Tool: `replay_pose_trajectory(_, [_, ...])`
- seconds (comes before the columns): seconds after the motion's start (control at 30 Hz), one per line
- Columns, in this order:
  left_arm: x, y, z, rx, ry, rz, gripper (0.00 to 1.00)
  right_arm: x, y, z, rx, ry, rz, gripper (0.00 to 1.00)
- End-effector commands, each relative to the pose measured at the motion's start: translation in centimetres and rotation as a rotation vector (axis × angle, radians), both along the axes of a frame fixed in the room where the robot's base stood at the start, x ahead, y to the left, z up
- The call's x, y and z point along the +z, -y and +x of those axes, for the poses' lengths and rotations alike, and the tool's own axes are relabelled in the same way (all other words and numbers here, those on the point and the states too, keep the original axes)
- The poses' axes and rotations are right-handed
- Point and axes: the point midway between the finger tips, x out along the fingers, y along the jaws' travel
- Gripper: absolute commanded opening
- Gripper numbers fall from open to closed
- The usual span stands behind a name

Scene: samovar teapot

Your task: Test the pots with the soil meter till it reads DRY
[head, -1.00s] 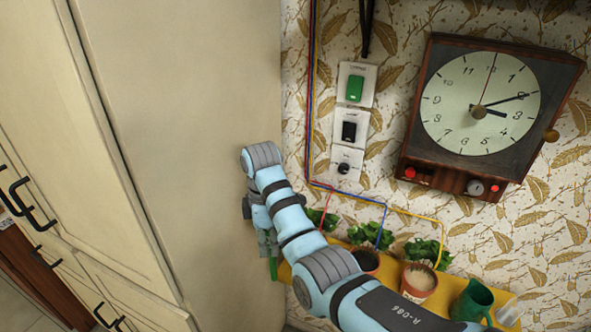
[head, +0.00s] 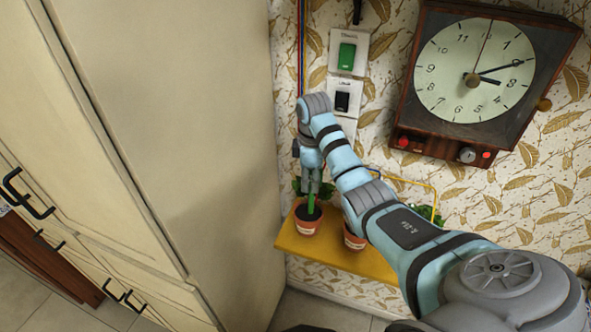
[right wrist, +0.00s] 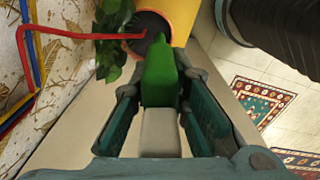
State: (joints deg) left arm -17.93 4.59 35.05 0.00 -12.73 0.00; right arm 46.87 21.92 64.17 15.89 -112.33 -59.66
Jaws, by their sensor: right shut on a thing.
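My right gripper (head: 313,180) is shut on the green soil meter (head: 311,203), above the leftmost clay pot (head: 306,227) with dark soil. In the right wrist view the meter (right wrist: 161,78) sits between the two fingers (right wrist: 158,115), pointing at the dark soil of a pot (right wrist: 152,24). I cannot tell whether its probe is in the soil, and no reading is legible. A second clay pot (head: 353,239) shows partly behind my right arm. Other pots are hidden by the arm. My left gripper is out of view.
The pots stand on a narrow yellow shelf (head: 289,243) against the papered wall. A tall cream cupboard (head: 190,130) is close on the left. Wall switches (head: 346,56) and a large clock (head: 474,75) are above. A red tube (right wrist: 75,34) runs to the pot.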

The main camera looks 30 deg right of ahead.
Motion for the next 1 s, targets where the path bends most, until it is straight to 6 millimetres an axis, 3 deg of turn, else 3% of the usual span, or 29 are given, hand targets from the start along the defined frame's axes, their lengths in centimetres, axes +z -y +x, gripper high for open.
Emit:
replay_pose_trajectory(0.17, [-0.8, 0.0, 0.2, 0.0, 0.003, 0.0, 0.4, -2.8, 0.2, 0.0, -0.005, -0.004, 0.002, 0.0])
replay_pose_trajectory(0.37, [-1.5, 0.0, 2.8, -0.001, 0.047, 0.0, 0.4, -5.5, 0.4, -0.1, -0.01, -0.002, 0.002, 0.0])
replay_pose_trajectory(0.5, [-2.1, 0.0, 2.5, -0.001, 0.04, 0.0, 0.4, -6.9, 0.5, -0.1, -0.012, -0.001, 0.002, 0.0])
replay_pose_trajectory(0.7, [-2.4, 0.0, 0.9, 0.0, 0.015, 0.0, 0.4, -7.8, 0.6, -0.2, -0.014, 0.0, 0.002, 0.0])
replay_pose_trajectory(1.0, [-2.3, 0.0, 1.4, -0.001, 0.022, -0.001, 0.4, -7.8, 0.7, -0.3, -0.016, 0.0, 0.002, 0.0])
